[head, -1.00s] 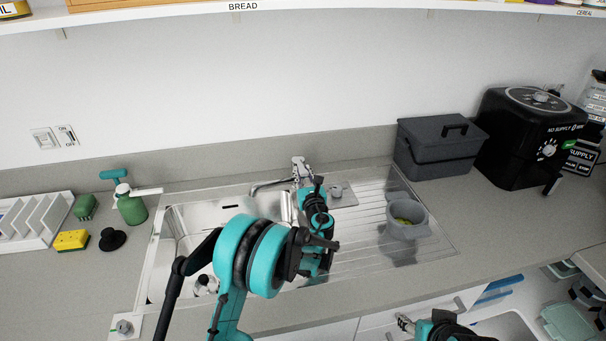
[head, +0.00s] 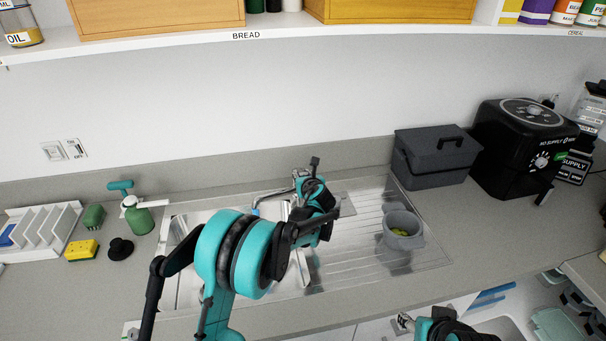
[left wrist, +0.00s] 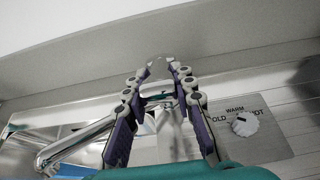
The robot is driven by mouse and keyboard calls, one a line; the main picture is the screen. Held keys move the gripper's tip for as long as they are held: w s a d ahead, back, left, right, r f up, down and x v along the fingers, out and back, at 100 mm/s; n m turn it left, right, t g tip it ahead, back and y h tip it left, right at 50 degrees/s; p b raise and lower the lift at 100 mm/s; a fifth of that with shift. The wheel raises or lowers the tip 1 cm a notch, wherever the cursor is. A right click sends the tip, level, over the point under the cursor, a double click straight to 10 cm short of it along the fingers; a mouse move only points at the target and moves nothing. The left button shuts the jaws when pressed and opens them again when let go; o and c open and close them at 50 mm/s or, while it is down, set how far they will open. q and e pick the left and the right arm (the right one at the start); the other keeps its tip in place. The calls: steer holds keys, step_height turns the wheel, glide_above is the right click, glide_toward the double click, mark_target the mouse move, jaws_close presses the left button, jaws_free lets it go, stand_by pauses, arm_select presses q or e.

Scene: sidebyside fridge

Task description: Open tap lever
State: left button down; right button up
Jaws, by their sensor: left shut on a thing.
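The metal tap stands at the back of the sink, its spout (head: 262,202) reaching left over the basin. In the left wrist view the spout (left wrist: 75,138) runs to the lower left, behind my fingers. My left gripper (head: 300,176) is at the top of the tap. In the left wrist view its two fingers (left wrist: 161,68) close on the tap lever (left wrist: 159,60), of which only a small pale part shows between the tips. The rest of the lever is hidden. My right gripper (head: 405,322) is low at the front; its finger opening is unclear.
A temperature dial (left wrist: 243,123) sits on a grey plate right of the tap. A grey pot (head: 402,230) stands on the drainboard. A dark grey box (head: 436,157) and a black appliance (head: 525,145) stand on the right. A sponge (head: 81,250) and green bottle (head: 138,217) are left.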

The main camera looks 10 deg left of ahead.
arm_select(q)
steer(key=shift+w+a+r+g+h+p, duration=0.2)
steer(key=shift+w+r+g+h+p, duration=0.2)
steer(key=shift+r+g+p, duration=0.35)
steer(key=shift+f, duration=0.1)
steer(key=c, duration=1.2)
jaws_free()
steer(key=shift+f, duration=0.1)
steer(key=v, duration=1.2)
